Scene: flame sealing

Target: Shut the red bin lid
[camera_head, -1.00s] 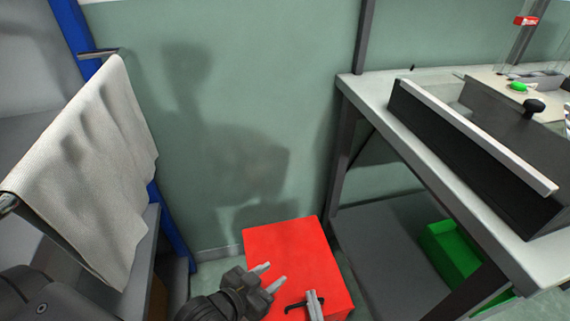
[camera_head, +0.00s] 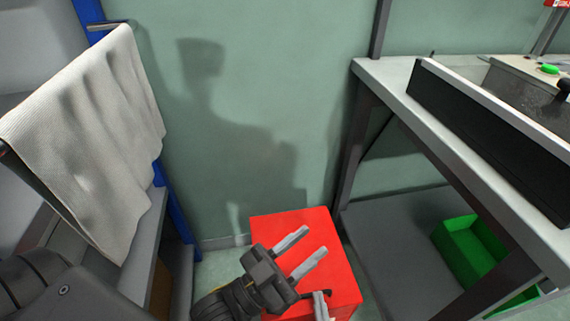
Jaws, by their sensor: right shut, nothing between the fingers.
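The red bin (camera_head: 335,240) stands on the floor against the wall at bottom centre. Its visible top is a flat red surface with no opening showing; its front part is hidden by my grippers and the picture edge. My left gripper (camera_head: 315,241) is over the bin's top, its two pale fingers apart with nothing between them. I cannot tell whether it touches the lid. My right gripper (camera_head: 320,305) shows only as a small part at the bottom edge, over the bin's near side, shut and empty. A small black piece lies beside it, partly hidden.
A white towel (camera_head: 90,140) hangs on a rail of the blue-posted rack at left. A workbench (camera_head: 385,85) with a dark, pale-edged box stands at right. A green crate (camera_head: 470,250) sits on its lower shelf. Bare wall is behind the bin.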

